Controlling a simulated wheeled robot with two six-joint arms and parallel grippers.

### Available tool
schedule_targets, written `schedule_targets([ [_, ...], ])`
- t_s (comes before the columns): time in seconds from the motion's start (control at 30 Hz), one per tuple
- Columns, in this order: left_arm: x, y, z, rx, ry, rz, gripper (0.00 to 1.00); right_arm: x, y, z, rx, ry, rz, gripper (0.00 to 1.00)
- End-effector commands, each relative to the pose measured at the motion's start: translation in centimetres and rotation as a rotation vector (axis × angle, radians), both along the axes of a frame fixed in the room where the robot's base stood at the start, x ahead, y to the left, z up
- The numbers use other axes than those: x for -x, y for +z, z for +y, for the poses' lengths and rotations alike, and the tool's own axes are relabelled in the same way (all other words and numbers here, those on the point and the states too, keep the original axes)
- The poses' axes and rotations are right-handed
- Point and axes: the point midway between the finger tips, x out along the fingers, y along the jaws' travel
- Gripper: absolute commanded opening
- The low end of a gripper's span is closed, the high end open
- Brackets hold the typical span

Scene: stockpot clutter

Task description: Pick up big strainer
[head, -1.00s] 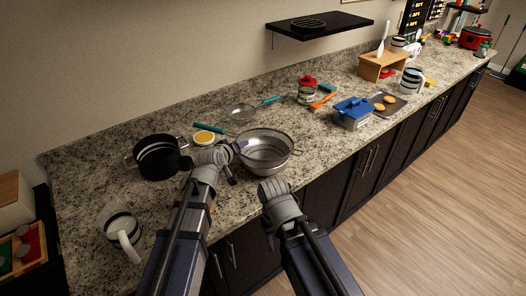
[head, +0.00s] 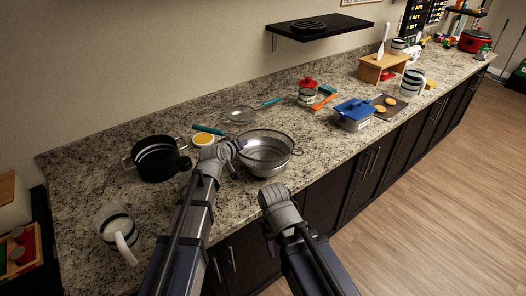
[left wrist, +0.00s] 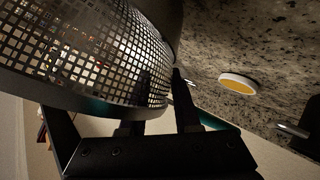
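The big strainer (head: 266,152) is a metal mesh bowl with loop handles, upright on the granite counter in the head view. Its perforated wall (left wrist: 75,45) fills the upper left of the left wrist view. My left gripper (head: 236,148) is at the strainer's left rim. In the left wrist view its two fingers (left wrist: 158,110) are apart, one partly hidden by the rim and the other just outside it. I cannot tell whether they touch. My right gripper (head: 272,215) hangs in front of the counter edge, away from the strainer; its fingers are hidden.
A dark pot (head: 157,160) and a yellow-filled bowl (head: 203,139) stand left of the strainer. A small strainer (head: 240,115) lies behind it. A white mug (head: 117,232) is at the near left. A blue-lidded box (head: 354,114) stands right.

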Motion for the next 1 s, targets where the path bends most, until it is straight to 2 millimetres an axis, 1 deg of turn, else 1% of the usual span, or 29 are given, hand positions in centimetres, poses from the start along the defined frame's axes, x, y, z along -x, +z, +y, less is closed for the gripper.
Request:
schedule_targets([
  [0.03,0.0,0.0,0.0,0.000,0.000,0.000,0.13,0.0,0.0,0.0,0.000,0.000,0.000,0.50],
  [0.13,0.0,0.0,0.0,0.000,0.000,0.000,0.02,0.0,0.0,0.0,0.000,0.000,0.000,0.50],
  [0.17,0.0,0.0,0.0,0.000,0.000,0.000,0.00,0.0,0.0,0.0,0.000,0.000,0.000,0.50],
  [0.77,0.0,0.1,0.0,0.001,0.001,-0.001,0.00,0.0,0.1,0.0,0.000,0.000,0.000,0.50],
  [0.87,0.0,0.5,0.0,0.001,0.001,-0.001,0.00,0.0,0.5,0.0,0.000,0.000,0.000,0.50],
  [1.0,0.0,1.6,0.0,0.001,0.001,-0.001,0.00,0.0,1.6,0.0,0.000,0.000,0.000,0.50],
])
